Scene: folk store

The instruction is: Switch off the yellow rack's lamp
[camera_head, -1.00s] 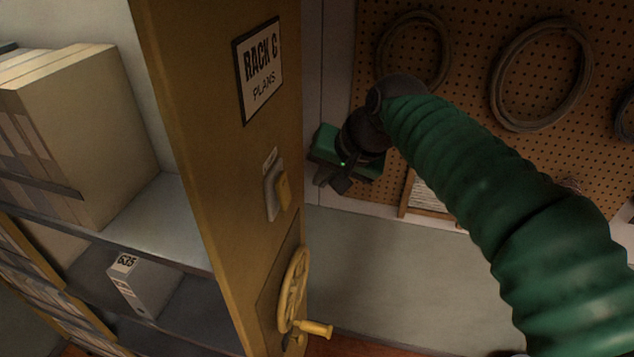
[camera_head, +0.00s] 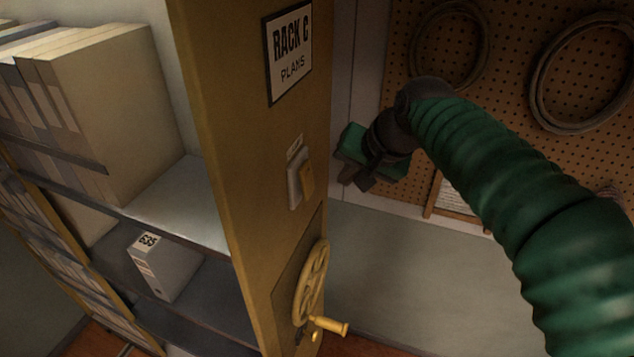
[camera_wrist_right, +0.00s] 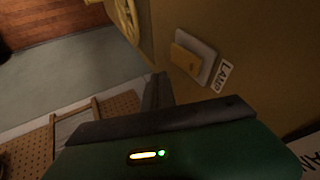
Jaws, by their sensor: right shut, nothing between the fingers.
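The yellow rack (camera_head: 235,150) has an end panel with a sign reading "RACK C PLANS" (camera_head: 288,50). Below the sign is the lamp switch (camera_head: 306,182), a yellow rocker on a grey plate; it also shows in the right wrist view (camera_wrist_right: 186,61) beside a "LAMP" label (camera_wrist_right: 222,76). My right gripper (camera_head: 352,183) is shut and empty, to the right of the switch and apart from it. The right wrist view shows the gripper's dark fingers (camera_wrist_right: 158,92) near the panel. My left gripper is not in view.
A yellow handwheel (camera_head: 312,283) with a crank handle (camera_head: 330,326) sticks out below the switch. Shelves at left hold binders (camera_head: 120,110) and a box marked 635 (camera_head: 165,268). A pegboard (camera_head: 510,60) with coiled hoses stands behind my right arm.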

